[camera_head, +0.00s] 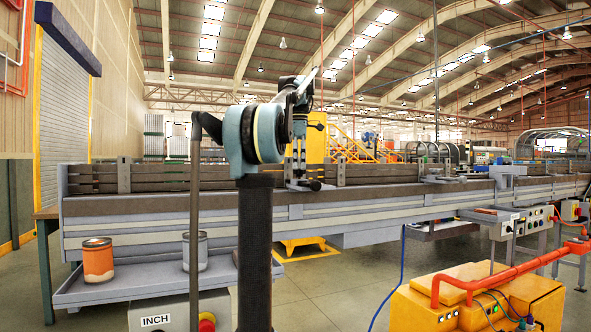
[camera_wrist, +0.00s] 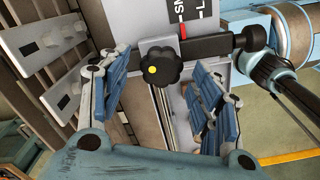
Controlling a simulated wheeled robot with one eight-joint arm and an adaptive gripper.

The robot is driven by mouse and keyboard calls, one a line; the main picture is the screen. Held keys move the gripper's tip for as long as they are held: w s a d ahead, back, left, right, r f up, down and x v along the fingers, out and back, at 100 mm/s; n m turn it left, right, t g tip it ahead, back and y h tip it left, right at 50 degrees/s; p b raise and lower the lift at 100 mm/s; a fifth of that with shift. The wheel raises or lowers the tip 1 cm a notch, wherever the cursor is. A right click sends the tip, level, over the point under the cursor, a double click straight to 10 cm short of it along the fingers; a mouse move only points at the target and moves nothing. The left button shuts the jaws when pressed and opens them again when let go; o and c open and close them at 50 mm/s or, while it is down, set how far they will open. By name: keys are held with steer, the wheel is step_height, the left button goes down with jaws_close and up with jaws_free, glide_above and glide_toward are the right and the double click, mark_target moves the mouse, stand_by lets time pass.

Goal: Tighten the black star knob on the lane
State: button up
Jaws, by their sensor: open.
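In the wrist view, the black star knob (camera_wrist: 161,68) with a yellow centre dot sits on a slotted grey plate. My gripper (camera_wrist: 163,78) is open, with one blue-padded finger to the left of the knob and the other to its right. The knob shows between the fingers, with visible gaps on both sides; its depth relative to the pads is hard to judge. In the head view, my gripper (camera_head: 298,177) points down at the lane (camera_head: 140,207). Dark small parts show beside its tips there, but the star knob cannot be told apart.
A dark bar with a black end knob (camera_wrist: 254,38) runs right of the star knob, below a scale plate (camera_wrist: 192,14) with a red pointer. Wooden rails (camera_head: 90,180) line the lane. An orange can (camera_head: 97,262) and a grey can (camera_head: 195,251) stand on a lower shelf.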

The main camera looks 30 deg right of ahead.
steer(key=shift+f, duration=0.7)
steer(key=c, duration=1.1)
steer(key=shift+o, duration=0.2)
